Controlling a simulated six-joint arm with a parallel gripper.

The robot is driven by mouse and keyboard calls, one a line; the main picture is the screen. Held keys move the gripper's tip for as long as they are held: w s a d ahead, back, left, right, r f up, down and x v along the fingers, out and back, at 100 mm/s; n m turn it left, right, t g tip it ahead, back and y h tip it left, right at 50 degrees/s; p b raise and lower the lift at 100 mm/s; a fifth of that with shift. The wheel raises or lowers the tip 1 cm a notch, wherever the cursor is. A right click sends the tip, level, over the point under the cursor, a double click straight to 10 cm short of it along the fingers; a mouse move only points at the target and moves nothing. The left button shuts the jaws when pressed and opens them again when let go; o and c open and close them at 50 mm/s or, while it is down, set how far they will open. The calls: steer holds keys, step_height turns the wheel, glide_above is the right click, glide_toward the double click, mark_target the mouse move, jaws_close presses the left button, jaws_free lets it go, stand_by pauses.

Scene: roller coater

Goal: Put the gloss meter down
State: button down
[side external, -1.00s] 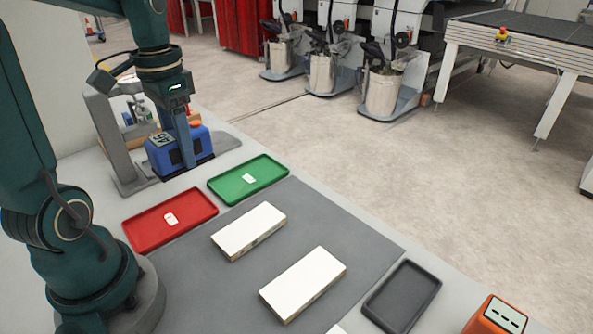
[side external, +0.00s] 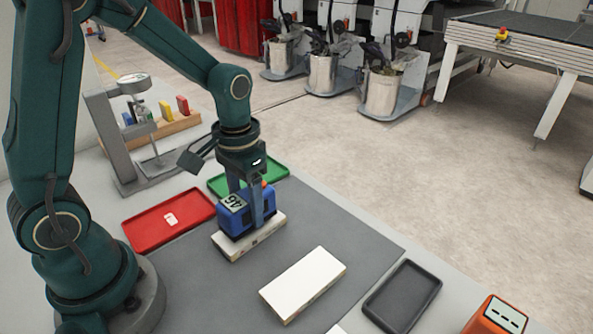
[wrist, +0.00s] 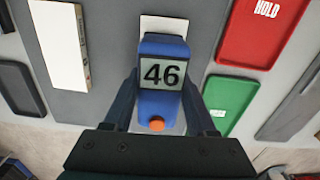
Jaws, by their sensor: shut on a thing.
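The gloss meter (side external: 235,215) is a blue block with an orange button and a display that reads 46. It also shows in the wrist view (wrist: 160,104). My gripper (side external: 256,220) is shut on it, with one finger on each side. The meter is at a white board (side external: 232,247) on the grey mat, over its top face. I cannot tell whether the meter's base touches the board. In the wrist view the board (wrist: 164,25) shows beyond the meter's far end.
A second white board (side external: 303,284) lies on the grey mat (side external: 190,290). A red tray (side external: 150,238) and a green tray (side external: 275,172) lie behind. A dark empty tray (side external: 402,296) and an orange device (side external: 495,318) are at right. A grey stand (side external: 108,140) is at back left.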

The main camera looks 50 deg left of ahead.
mark_target(245, 196)
steer(key=shift+f, duration=0.5)
steer(key=shift+c, duration=1)
jaws_free()
steer(key=shift+f, duration=0.15)
step_height(245, 196, up, 12)
steer(key=shift+r, duration=0.1)
steer(key=shift+s+r, duration=0.15)
steer(key=s+d+t, duration=0.2)
steer(key=s+t, duration=0.3)
steer(key=s, duration=0.3)
steer(key=shift+s+d+m+t, duration=0.15)
steer(key=shift+d+m+t, duration=0.15)
steer(key=shift+d, duration=0.1)
